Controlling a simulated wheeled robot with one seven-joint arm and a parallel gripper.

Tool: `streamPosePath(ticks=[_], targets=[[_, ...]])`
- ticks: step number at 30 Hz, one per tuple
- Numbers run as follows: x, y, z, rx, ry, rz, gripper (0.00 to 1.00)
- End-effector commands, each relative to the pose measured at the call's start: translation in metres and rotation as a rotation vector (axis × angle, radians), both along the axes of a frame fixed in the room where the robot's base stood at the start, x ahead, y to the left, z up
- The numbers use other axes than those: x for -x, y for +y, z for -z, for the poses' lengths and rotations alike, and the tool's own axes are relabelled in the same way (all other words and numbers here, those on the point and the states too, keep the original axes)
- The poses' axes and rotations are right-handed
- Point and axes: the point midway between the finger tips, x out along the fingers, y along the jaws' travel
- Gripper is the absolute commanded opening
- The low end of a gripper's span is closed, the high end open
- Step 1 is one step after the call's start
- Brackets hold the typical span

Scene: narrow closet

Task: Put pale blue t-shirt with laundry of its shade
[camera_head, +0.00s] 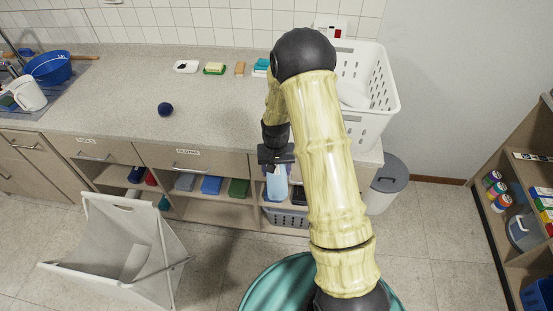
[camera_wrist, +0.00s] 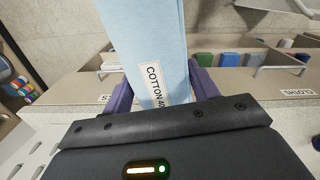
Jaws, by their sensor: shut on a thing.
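My gripper (camera_head: 277,160) is shut on the pale blue t-shirt (camera_head: 277,185), which hangs below it in front of the counter. In the wrist view the t-shirt (camera_wrist: 150,40) is a folded pale blue strip between my purple fingers, with a white tag reading "COTTON 40". A white laundry basket (camera_head: 372,127) stands on the counter's right end with white cloth (camera_head: 353,95) inside. A pale fabric hamper (camera_head: 165,250) stands open on the floor at left; its contents are hard to make out. A grey basket (camera_head: 287,217) sits on the low shelf beneath the t-shirt.
A dark blue ball-shaped item (camera_head: 166,109) lies on the counter. Soap and sponges line the back. Folded coloured cloths (camera_head: 211,185) lie on the shelf below. A grey lidded bin (camera_head: 386,182) stands right of the counter. Floor between hamper and counter is clear.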

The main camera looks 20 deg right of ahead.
Motion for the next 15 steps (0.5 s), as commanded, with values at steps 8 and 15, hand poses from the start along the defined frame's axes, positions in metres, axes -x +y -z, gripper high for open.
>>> streamPosePath(ticks=[8, 15], targets=[[0.02, 0.0, 0.047, -0.003, 0.005, -0.127, 0.33], [0.032, 0.001, 0.07, -0.008, 0.001, -0.204, 0.33]])
